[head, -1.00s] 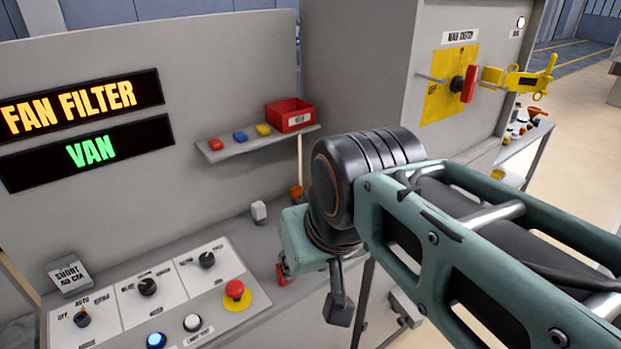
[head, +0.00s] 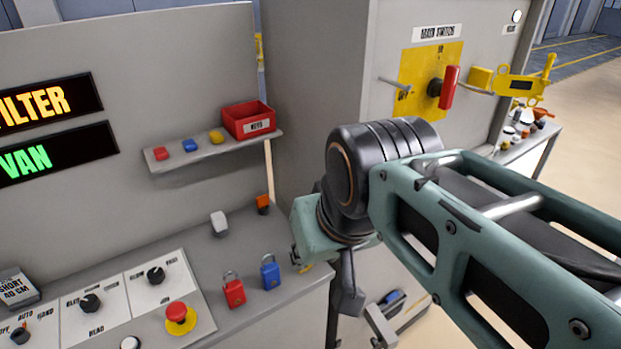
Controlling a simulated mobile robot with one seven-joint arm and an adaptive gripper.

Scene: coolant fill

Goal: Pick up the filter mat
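I cannot make out a filter mat in the head view. My arm reaches in from the right edge and bends over the front right part of the desk. Part of my gripper (head: 346,290) shows as a dark piece hanging below the teal wrist, beside the desk's right end. The rest of it is hidden behind my arm, so its opening and anything in it cannot be seen.
A red padlock (head: 233,291) and a blue padlock (head: 270,272) stand on the desk (head: 185,250), left of my wrist. The control panel (head: 120,305) is further left. A red bin (head: 248,120) sits on the shelf (head: 215,152). A cabinet (head: 318,75) stands behind my arm.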

